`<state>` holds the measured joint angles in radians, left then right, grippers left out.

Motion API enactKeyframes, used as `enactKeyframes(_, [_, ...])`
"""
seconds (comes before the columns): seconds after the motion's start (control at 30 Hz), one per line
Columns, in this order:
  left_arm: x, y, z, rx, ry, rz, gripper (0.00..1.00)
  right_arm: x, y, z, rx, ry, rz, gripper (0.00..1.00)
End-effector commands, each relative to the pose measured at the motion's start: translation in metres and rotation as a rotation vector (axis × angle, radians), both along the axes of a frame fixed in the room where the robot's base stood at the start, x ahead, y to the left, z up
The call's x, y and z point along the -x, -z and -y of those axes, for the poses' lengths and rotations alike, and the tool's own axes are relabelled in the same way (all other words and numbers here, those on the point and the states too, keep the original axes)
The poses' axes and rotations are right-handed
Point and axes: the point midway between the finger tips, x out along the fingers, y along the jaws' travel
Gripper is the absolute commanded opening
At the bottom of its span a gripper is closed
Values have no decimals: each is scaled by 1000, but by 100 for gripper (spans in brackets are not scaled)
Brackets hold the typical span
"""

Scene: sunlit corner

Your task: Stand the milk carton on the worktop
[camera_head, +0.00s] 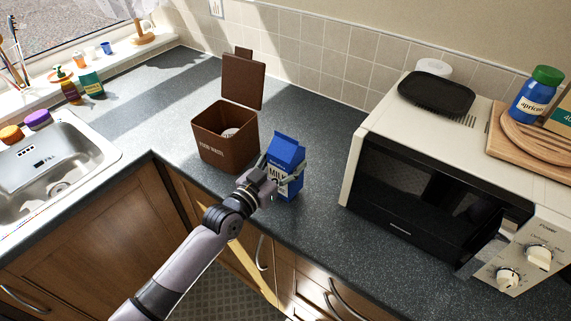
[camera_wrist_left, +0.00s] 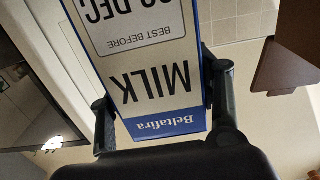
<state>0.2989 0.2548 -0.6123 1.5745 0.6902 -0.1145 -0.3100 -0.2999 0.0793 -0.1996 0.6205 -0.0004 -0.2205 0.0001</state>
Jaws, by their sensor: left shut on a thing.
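The milk carton (camera_head: 289,153) is blue and white with a blue gabled top. In the head view it is upright at the front of the worktop (camera_head: 319,199), just right of the brown food waste bin. My left gripper (camera_head: 268,176) is shut on it from the front left. In the left wrist view the carton (camera_wrist_left: 150,75) fills the space between the two fingers, its MILK and BEST BEFORE print upside down in the picture. I cannot tell whether its base touches the worktop. My right gripper is not in view.
The food waste bin (camera_head: 224,143), lid raised, stands close to the carton's left. A cream microwave (camera_head: 408,182) stands to the right, with a black plate (camera_head: 436,92) on top. The sink (camera_head: 62,172) is at the left. Worktop between carton and microwave is clear.

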Motion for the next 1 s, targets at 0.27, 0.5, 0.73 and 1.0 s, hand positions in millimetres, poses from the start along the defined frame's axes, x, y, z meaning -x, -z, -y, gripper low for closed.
enactKeyframes(0.27, [-1, 10, 0, 4, -2, 9, 2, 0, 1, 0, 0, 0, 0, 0])
enactKeyframes(0.5, [-1, 14, 0, 5, -2, 9, 2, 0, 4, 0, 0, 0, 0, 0])
enactKeyframes(0.73, [0, 16, -1, 0, -1, 2, 72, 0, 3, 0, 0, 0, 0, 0])
enactKeyframes(1.0, [0, 16, -1, 0, -1, 2, 78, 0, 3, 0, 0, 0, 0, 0])
